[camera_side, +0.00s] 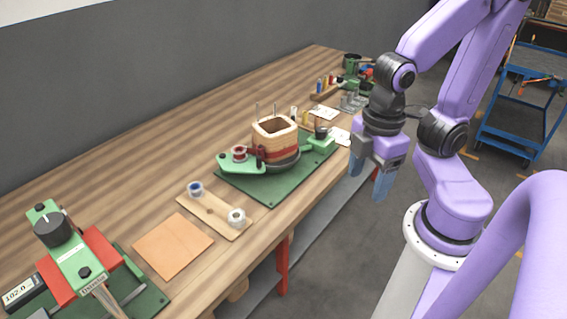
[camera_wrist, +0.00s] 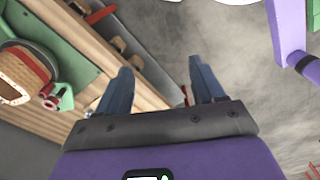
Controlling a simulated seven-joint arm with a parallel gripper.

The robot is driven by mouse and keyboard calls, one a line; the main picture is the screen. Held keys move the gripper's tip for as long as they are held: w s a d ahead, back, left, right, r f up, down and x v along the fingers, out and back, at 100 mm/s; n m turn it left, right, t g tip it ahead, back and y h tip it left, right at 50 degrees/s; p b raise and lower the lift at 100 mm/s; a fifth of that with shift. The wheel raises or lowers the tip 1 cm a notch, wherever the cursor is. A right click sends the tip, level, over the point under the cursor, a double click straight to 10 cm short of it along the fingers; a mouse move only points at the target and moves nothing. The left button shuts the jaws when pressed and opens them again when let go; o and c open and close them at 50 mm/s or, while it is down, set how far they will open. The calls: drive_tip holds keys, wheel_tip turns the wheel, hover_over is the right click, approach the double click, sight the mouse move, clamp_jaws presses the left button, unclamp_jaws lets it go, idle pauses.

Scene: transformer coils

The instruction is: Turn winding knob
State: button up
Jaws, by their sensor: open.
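My gripper (camera_side: 369,185) hangs past the front edge of the bench, to the right of the winding fixture. Its blue fingers point down, open and apart, with nothing between them; they also show in the wrist view (camera_wrist: 160,72). The winding fixture has a square wooden coil form (camera_side: 275,138) on a dark round base, on a green mat (camera_side: 231,187). A small black knob (camera_side: 321,131) sits on a green block at its right. A larger black knob (camera_side: 55,229) is on the green and red device at the front left. I cannot tell which is the winding knob.
A wooden spool board (camera_side: 213,212) and an orange sheet (camera_side: 173,246) lie on the bench (camera_side: 140,197) left of the fixture. Small parts crowd its far end. A blue cart (camera_side: 516,112) stands on the floor behind my arm.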

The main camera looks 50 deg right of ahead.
drive_tip(key=shift+w, duration=0.15)
drive_tip(key=w+r+m, duration=0.1)
drive_tip(key=w+r, duration=0.1)
drive_tip(key=w, duration=0.8)
drive_tip(key=m, duration=0.3)
hover_over(323, 129)
wheel_tip(323, 129, down, 18)
